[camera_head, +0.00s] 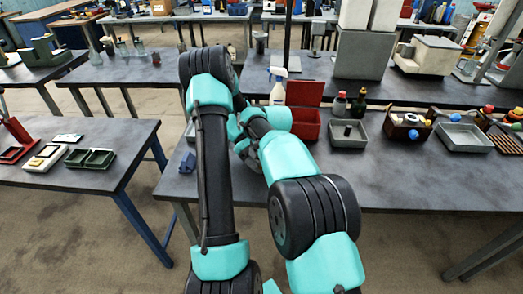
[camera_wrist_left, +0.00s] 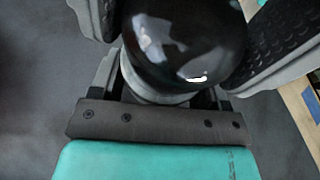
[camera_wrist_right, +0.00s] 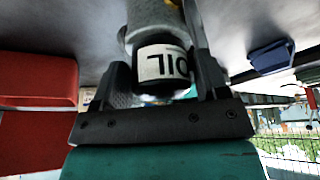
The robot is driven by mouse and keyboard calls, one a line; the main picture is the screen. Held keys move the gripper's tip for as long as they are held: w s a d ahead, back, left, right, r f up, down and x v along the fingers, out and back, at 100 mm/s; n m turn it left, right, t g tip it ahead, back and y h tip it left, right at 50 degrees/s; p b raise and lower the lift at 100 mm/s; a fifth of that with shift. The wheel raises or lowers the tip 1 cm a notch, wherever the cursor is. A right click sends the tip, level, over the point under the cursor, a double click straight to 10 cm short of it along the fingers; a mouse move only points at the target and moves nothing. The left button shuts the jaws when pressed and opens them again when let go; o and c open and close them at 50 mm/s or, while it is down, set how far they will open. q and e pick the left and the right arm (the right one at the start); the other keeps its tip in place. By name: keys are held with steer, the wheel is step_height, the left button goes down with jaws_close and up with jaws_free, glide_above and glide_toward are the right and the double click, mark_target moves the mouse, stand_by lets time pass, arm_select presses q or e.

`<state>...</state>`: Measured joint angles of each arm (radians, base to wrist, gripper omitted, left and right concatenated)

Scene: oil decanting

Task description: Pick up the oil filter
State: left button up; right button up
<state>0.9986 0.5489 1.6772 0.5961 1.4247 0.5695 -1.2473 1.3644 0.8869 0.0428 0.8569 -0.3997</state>
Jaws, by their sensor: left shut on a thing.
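In the left wrist view my left gripper (camera_wrist_left: 185,50) is shut on a glossy black round-ended thing (camera_wrist_left: 190,35) with a pale grey band, one finger on each side. In the right wrist view a dark cylinder (camera_wrist_right: 163,65) with a white label reading "OIL", inverted in the picture, sits between my right gripper's fingers (camera_wrist_right: 163,85). A grey part joins it above. I cannot tell whether it is the same thing as the black one, which is the oil filter, or whether the right fingers press on it. In the head view my arms hide both gripper tips.
A red box (camera_head: 306,122), a spray bottle (camera_head: 278,92), dark bottles (camera_head: 340,104) and grey trays (camera_head: 464,138) stand on the table to the right. A blue block (camera_head: 187,163) lies near the table's left corner. A side table (camera_head: 100,176) stands left, across a gap.

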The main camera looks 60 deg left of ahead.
steer(key=c, duration=0.7)
steer(key=shift+r, duration=1.7)
steer(key=shift+d+r, duration=0.1)
steer(key=shift+d, duration=0.05)
steer(key=d, duration=1.1)
steer(key=w+d, duration=0.1)
steer(key=d, duration=0.5)
steer(key=shift+d, duration=0.35)
steer(key=shift+r, duration=0.1)
arm_select(q)
steer(key=o, duration=0.8)
